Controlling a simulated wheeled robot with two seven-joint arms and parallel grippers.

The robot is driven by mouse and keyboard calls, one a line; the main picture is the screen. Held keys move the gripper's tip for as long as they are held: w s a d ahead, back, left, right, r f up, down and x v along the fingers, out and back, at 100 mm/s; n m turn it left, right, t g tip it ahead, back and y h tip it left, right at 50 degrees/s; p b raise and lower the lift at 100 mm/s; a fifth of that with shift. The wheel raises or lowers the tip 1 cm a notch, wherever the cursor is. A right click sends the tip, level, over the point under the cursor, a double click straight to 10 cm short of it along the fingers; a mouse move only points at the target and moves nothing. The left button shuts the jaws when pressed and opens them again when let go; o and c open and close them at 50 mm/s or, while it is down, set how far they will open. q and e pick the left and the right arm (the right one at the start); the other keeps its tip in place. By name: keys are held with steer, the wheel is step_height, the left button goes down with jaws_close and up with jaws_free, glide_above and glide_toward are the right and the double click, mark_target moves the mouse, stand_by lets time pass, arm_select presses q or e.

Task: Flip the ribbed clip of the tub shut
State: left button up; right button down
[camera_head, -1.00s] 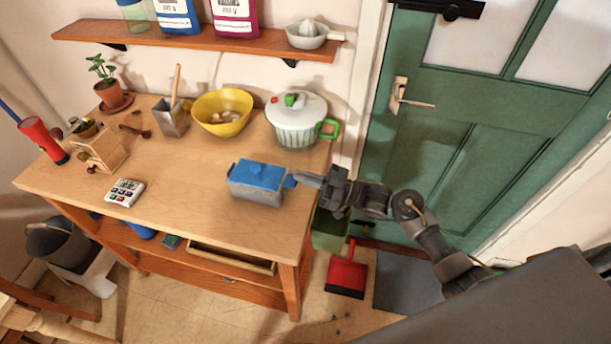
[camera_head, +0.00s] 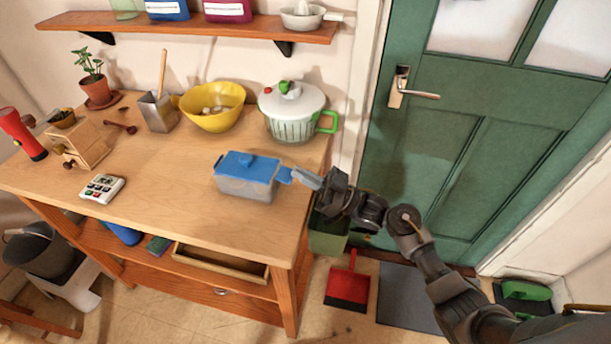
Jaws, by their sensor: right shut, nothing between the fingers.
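The tub (camera_head: 243,188) stands on the wooden worktop, a grey box with a blue lid (camera_head: 250,166) on it. Its blue clip (camera_head: 284,175) sticks out to the right from the lid's right end; its ribs are too small to make out. My right gripper (camera_head: 298,175) is shut and empty, with its fingertips at the outer end of the clip. Whether they touch it I cannot tell. My right arm comes in from the lower right. My left gripper is not in view.
A yellow bowl (camera_head: 213,120), a white and green spinner (camera_head: 290,125) and a metal scoop holder (camera_head: 158,113) stand behind the tub. A timer (camera_head: 102,188) lies to the left. The worktop (camera_head: 165,205) is bare between timer and tub. A green door (camera_head: 470,170) is at right.

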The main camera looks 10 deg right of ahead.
steer(key=shift+r, duration=0.1)
steer(key=s+a+r+b, duration=0.2)
steer(key=s+r, duration=1)
steer(key=s, duration=0.2)
steer(key=shift+r, duration=0.4)
steer(key=shift+w, duration=0.1)
